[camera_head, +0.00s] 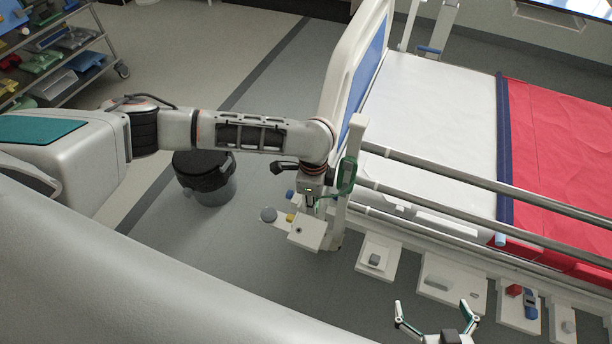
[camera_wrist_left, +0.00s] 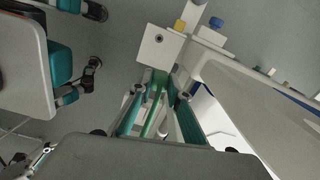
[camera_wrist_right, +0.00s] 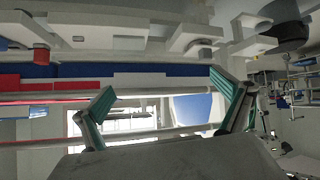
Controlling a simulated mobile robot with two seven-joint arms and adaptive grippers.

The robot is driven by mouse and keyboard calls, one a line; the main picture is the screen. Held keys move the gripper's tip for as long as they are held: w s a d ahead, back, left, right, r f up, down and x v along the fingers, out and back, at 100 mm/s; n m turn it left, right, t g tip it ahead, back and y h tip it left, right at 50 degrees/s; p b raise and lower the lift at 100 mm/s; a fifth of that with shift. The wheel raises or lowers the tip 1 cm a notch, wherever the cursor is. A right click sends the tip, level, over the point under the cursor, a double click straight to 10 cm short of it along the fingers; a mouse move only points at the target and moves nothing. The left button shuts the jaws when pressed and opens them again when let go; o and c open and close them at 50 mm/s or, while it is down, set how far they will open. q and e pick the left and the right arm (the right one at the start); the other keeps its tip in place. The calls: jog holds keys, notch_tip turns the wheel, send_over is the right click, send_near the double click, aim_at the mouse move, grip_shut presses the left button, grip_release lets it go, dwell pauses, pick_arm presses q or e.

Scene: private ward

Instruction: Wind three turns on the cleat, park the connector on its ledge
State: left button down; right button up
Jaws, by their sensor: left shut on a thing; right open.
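Green line (camera_head: 347,175) lies in a long loop around the cleat on the white post at the bed's corner; I cannot count its turns. My left gripper (camera_head: 310,203) is just left of the post, shut on what looks like the connector, mostly hidden by the fingers. A green strand runs from there toward the post. In the left wrist view a green length (camera_wrist_left: 155,98) shows between the fingers. A white block with a dark round hole (camera_head: 307,234) is just below the left gripper. My right gripper (camera_head: 437,318) is open and empty at the bottom, away from the post.
White ledges (camera_head: 392,250) run along the bed's side, bearing small grey, red and blue items. Bed rails (camera_head: 440,174) stand beside the post. A dark-lidded bin (camera_head: 204,178) is on the floor at left. A loaded cart (camera_head: 60,65) is far left.

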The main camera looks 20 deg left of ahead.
pick_arm(q)
jog(key=f, duration=0.1)
jog(key=f+m, duration=0.1)
jog(key=f, duration=0.1)
jog(key=s+d+f+m, duration=0.1)
jog(key=shift+f+b, duration=0.2)
jog(key=shift+b, duration=0.2)
notch_tip(320, 180, down, 4)
jog(key=b, duration=0.4)
jog(key=shift+f, duration=0.1)
